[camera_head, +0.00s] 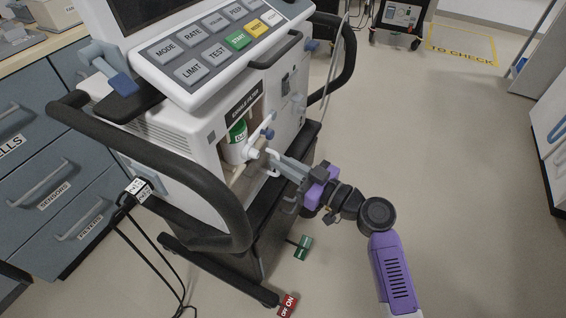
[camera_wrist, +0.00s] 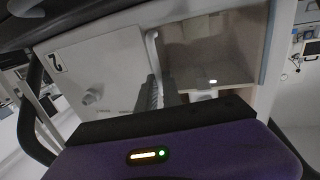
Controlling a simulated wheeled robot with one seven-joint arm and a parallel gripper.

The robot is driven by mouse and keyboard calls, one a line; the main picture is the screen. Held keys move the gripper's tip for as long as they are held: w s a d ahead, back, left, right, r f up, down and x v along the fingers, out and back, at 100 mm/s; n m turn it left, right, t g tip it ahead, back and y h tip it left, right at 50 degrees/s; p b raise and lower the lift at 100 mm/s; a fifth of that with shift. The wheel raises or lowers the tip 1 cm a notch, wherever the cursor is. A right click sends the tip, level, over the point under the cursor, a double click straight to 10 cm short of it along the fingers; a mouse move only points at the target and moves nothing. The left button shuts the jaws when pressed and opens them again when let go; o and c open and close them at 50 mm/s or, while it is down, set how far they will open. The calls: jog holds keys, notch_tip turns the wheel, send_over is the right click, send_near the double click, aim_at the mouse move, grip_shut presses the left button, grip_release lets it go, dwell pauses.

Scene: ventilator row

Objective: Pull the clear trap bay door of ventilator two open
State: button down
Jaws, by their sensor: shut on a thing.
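Ventilator two (camera_head: 180,125) is a white machine with a tilted button panel; a "2" label (camera_wrist: 57,62) shows on its face in the wrist view. The clear trap bay door (camera_wrist: 215,60) is a see-through pane right of my fingers in the wrist view. Its pale upright handle (camera_wrist: 152,48) runs along the pane's left edge. My gripper (camera_head: 272,160) is at the machine's front in the head view, its fingers shut on the handle; in the wrist view the fingers (camera_wrist: 160,92) partly hide it. I cannot tell whether the door is ajar.
A green-labelled bottle (camera_head: 238,138) is in the bay. A black bumper rail (camera_head: 170,165) wraps the machine's near side. Red (camera_head: 288,305) and green (camera_head: 303,246) pedal tags are near the floor. Blue drawers (camera_head: 50,160) stand left.

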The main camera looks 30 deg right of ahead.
jog(key=shift+s, duration=0.1)
dwell(0.4)
jog(key=s+a+m+g+h+p, duration=0.1)
jog(key=s+a+m+h+p, duration=0.3)
jog(key=s+h, duration=0.5)
jog(key=s+a+m+g+h+p, duration=0.1)
jog(key=s+a+m+h+p, duration=0.2)
jog(key=s+m+h+p, duration=0.5)
jog(key=shift+s+a+m+h+p, duration=0.35)
jog(key=shift+s+h+p, duration=0.2)
jog(key=shift+h+p, duration=0.25)
jog(key=shift+a, duration=0.1)
dwell(0.5)
jog(key=c, duration=1.5)
grip_release()
